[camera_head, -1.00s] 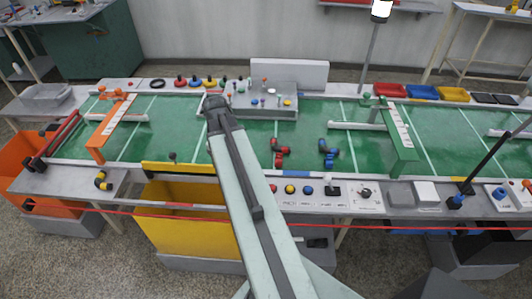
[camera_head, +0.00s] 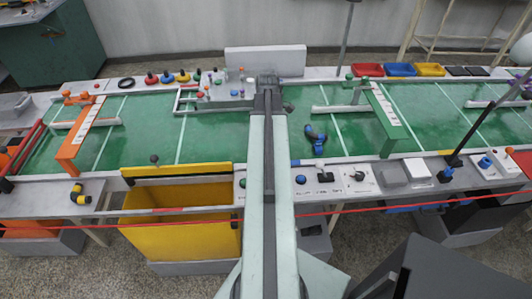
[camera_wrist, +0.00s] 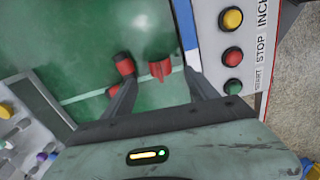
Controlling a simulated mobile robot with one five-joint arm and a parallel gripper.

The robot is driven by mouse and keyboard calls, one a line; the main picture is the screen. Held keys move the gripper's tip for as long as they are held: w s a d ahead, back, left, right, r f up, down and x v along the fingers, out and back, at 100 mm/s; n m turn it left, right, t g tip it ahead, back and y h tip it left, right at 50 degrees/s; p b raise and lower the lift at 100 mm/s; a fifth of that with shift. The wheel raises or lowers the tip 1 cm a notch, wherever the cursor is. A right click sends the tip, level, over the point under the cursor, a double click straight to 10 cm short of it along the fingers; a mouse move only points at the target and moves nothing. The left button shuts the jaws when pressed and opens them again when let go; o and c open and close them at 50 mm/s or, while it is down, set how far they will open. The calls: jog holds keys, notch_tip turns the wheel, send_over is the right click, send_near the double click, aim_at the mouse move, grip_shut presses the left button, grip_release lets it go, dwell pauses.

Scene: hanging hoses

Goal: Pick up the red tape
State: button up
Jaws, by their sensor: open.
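A long thin red tape-like band (camera_head: 400,207) runs across the front of the bench in the head view. In the wrist view, a red piece with dark ends (camera_wrist: 124,65) and a second red piece (camera_wrist: 160,70) lie on the green bench top. I cannot tell whether they are one object, or whether either is tape. My gripper (camera_wrist: 160,76) is open, its two dark fingers either side of the right red piece, apparently above it. In the head view my gripper (camera_head: 268,82) is over the bench, and my arm hides these red pieces.
A blue fitting (camera_head: 316,140) lies right of my arm. Panel buttons (camera_wrist: 232,55) line the bench's front edge. A grey rack of small parts (camera_head: 215,95) stands behind left. A yellow bin (camera_head: 180,225) is below the front edge. An orange frame (camera_head: 80,135) stands left.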

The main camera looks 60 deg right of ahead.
notch_tip(320, 180, down, 5)
jog(key=b, duration=0.5)
jog(key=shift+f, duration=0.15)
jog(key=shift+r, duration=0.2)
jog(key=c, duration=1.4)
jog(key=shift+r, duration=0.1)
notch_tip(320, 180, up, 10)
jog(key=p, duration=1)
jog(key=shift+p, duration=0.3)
